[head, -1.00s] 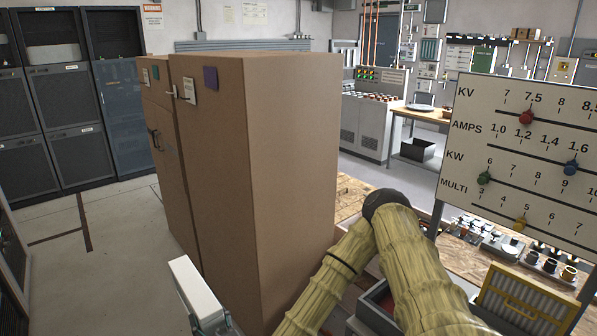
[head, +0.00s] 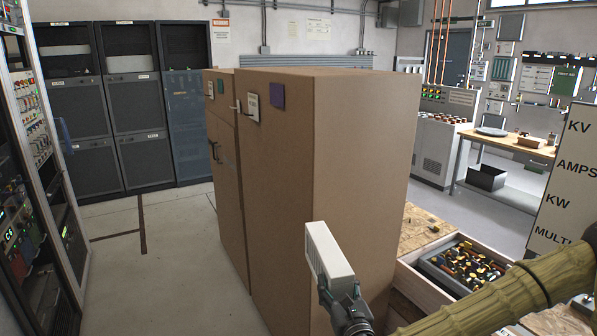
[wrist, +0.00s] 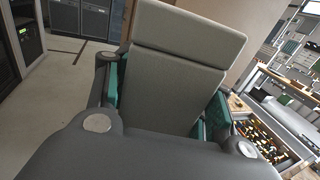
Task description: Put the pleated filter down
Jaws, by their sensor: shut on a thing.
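The pleated filter (head: 329,250) is a pale, flat block with a finely ribbed side. It is held in the air in front of the brown cabinet, tilted in the head view. My gripper (head: 342,290) is shut on its lower end. In the wrist view the filter (wrist: 185,45) looks like a grey slab with a step across it, standing up between the teal-padded fingers of my gripper (wrist: 163,100). No surface touches the filter in either view. Its lower end is partly hidden by the fingers.
A tall brown cabinet (head: 360,150) stands close behind the filter. An open drawer (head: 425,290) with a tray of small coloured parts is at right. Dark racks (head: 135,110) line the back left, and an equipment rack (head: 40,180) stands at near left. The floor (head: 180,235) between is clear.

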